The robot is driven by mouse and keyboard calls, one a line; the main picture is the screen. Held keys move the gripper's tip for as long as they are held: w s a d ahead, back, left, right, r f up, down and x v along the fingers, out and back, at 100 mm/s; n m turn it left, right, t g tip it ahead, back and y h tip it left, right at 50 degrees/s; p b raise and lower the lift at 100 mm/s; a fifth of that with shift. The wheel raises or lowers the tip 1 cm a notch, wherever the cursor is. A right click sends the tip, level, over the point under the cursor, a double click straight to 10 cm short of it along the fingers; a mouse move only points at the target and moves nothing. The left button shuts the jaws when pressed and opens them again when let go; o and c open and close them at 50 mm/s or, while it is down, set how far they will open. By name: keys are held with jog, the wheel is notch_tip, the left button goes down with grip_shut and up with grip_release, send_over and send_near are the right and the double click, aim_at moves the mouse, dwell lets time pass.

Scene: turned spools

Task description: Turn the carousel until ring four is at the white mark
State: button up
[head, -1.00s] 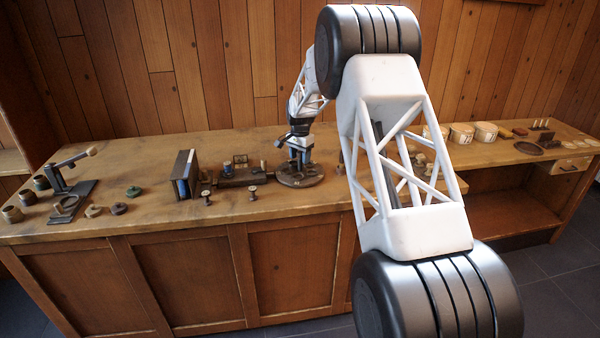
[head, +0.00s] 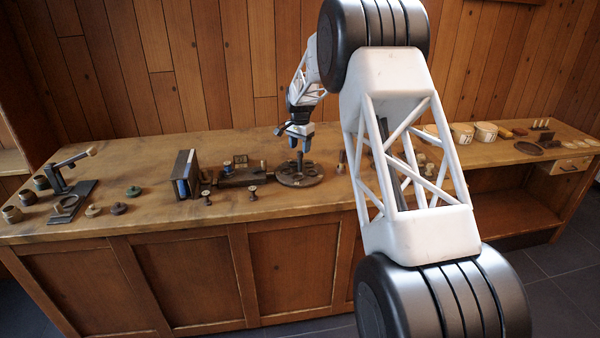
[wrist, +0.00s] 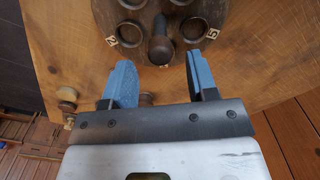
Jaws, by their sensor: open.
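The carousel, a dark round disc (head: 312,180), lies on the bench right of its middle. In the wrist view the carousel (wrist: 187,10) shows several round rings, a tag reading 2 (wrist: 111,41) and one that looks like 5 (wrist: 213,33). A dark upright peg (wrist: 161,46) stands on the disc between them. A small pale patch beside the peg is mostly covered, so I cannot read it. My gripper (wrist: 160,62) has its blue fingers apart, one to each side of the peg, with nothing held. In the head view my gripper (head: 300,143) is above the disc. I cannot make out ring four or the white mark.
A dark wooden block (head: 240,176) and an upright dark panel (head: 186,174) stand left of the carousel. Small spools (head: 252,193) stand near the bench front. A lever stand (head: 70,185) and pots (head: 12,214) are at far left. Round boxes (head: 485,131) are at right.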

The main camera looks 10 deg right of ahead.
jog(key=shift+r, duration=1.2)
grip_shut()
jog(key=shift+r, duration=0.15)
dwell(0.8)
jog(key=shift+r, duration=1.85)
jog(key=shift+r, duration=0.1)
